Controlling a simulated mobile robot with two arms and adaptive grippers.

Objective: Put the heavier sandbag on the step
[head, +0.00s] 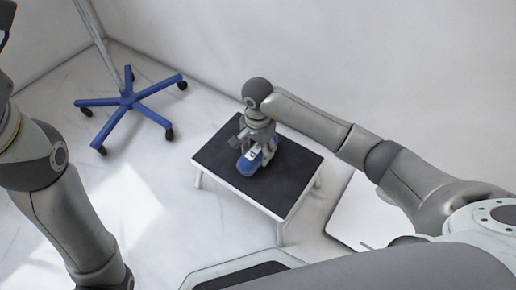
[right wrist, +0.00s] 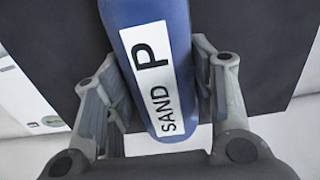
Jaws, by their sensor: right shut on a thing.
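A blue sandbag (head: 249,163) with a white label is at the black-topped step (head: 284,170), over the middle of its top. In the right wrist view the sandbag (right wrist: 152,15) carries a label with the letters "P" and "SAND". My right gripper (head: 254,143) is above the step and shut on the sandbag, with a finger on each side of it in the right wrist view (right wrist: 160,105). I cannot tell whether the sandbag touches the step top. My left arm comes in at the left edge, but its gripper is not in view. No second sandbag shows.
A blue five-legged wheeled base with a pole (head: 127,98) stands on the floor left of the step. A white panel (head: 362,212) lies right of the step. A grey-rimmed thing (head: 215,272) shows at the bottom edge.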

